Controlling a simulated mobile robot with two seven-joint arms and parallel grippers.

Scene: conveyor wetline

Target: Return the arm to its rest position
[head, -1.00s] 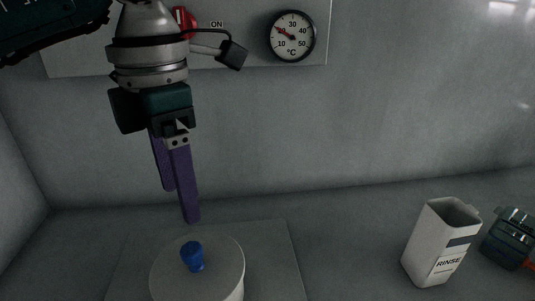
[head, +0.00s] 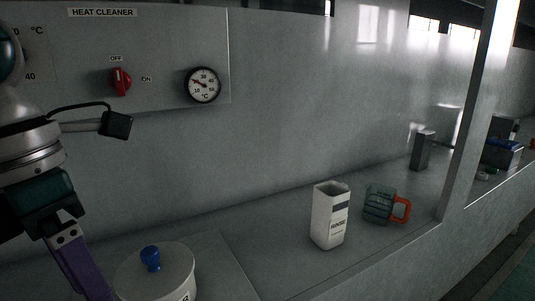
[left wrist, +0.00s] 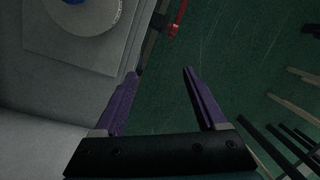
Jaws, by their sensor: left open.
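My left gripper (head: 82,270) hangs at the lower left of the head view with its purple fingers pointing down, just left of a white lidded pot. In the left wrist view the two fingers (left wrist: 160,75) stand apart with nothing between them, over the green floor beyond the bench edge. The white lid (head: 178,262) with its blue knob (head: 150,257) is at the bottom of the head view. The lower part of the pot is cut off by the frame. My right gripper is not in view.
A white RINSE container (head: 329,216) and a teal mug (head: 379,204) with an orange handle stand on the grey bench. A grey box (head: 423,151) stands farther back. The wall panel has a red knob (head: 121,82) and a dial (head: 203,85). A post (head: 471,105) rises at right.

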